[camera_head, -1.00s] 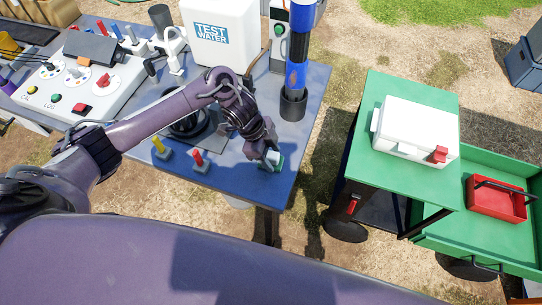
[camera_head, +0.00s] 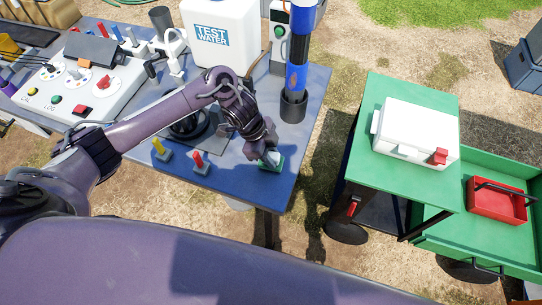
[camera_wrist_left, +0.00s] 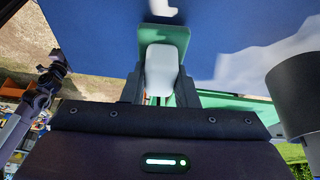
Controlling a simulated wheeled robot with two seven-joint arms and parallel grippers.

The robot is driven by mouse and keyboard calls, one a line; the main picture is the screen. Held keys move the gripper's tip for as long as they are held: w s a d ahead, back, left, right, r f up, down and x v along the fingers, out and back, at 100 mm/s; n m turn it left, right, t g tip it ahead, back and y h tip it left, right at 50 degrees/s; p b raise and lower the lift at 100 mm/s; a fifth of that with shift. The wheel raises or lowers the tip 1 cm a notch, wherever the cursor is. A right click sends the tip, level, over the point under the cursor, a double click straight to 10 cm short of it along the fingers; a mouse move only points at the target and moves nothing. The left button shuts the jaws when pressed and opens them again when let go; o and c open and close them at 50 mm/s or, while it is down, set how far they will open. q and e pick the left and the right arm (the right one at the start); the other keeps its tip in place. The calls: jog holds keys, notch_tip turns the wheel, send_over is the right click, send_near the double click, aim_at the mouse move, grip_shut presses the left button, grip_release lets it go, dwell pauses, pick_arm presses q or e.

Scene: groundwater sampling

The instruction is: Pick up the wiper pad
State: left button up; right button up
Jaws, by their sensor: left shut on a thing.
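The wiper pad is a small white block (camera_wrist_left: 162,68) on the blue table, at a green holder (camera_head: 277,166) near the table's front right edge. In the left wrist view the green holder (camera_wrist_left: 180,36) shows around and behind the white pad. My left gripper (camera_head: 269,158) reaches down over the holder and is shut on the pad, with dark fingers on both sides of it. I cannot tell whether the pad is clear of the holder. The gripper hides part of the pad in the head view.
A red-handled piece (camera_head: 199,161) and a yellow-handled piece (camera_head: 158,146) stand left of the gripper. A blue and black cylinder (camera_head: 296,62) stands behind it. The white test water tank (camera_head: 238,50) is at the back. A green cart (camera_head: 367,120) stands to the right, across a gap.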

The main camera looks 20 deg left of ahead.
aim_at(271, 155)
pick_arm(q)
notch_tip(271, 155, up, 19)
jog(key=p, duration=0.1)
jog(key=shift+r, duration=0.15)
jog(key=o, duration=0.4)
jog(key=c, duration=0.3)
